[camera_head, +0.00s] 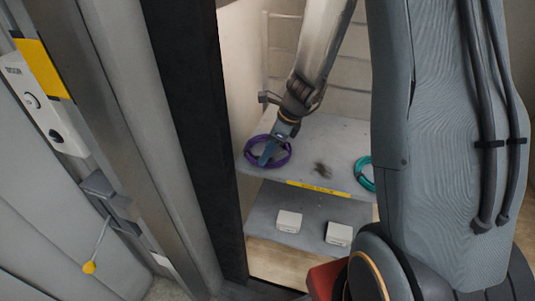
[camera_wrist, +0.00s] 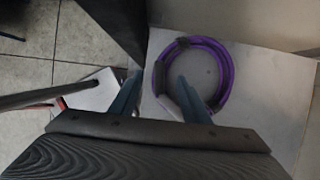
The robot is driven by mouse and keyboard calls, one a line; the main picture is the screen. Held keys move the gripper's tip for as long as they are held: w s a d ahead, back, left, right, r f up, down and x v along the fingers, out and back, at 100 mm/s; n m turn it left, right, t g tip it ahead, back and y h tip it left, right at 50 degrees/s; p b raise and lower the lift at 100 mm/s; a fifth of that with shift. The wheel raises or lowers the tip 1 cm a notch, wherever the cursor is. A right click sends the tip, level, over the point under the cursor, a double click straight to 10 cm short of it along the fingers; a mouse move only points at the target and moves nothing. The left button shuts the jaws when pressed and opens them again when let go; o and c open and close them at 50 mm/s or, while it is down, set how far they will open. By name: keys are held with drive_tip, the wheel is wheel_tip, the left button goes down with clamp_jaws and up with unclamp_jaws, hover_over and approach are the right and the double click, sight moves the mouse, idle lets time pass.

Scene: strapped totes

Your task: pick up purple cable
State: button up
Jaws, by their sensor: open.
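The purple cable (camera_head: 287,160) is a coiled ring lying flat at the left end of the grey upper shelf (camera_head: 340,140). In the wrist view the purple cable (camera_wrist: 228,82) shows as a ring with dark wraps on its left and lower right. My gripper (camera_head: 265,160) is over the coil in the head view and hides part of it. In the wrist view my gripper (camera_wrist: 157,82) is open, with one blue finger left of the coil and the other over its left part. I cannot tell whether the fingers touch the cable.
A teal cable coil (camera_head: 364,174) lies at the right of the upper shelf. Two white boxes, one left (camera_head: 289,221) and one right (camera_head: 339,234), sit on the lower shelf. A dark upright post (camera_head: 190,120) stands close on the left. A dark smudge (camera_head: 322,169) marks the shelf's middle.

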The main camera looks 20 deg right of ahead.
drive_tip(key=shift+b+x, duration=1.3)
drive_tip(key=shift+x, duration=0.4)
drive_tip(key=shift+w, duration=0.1)
drive_tip(key=shift+d+r, duration=0.1)
clamp_jaws()
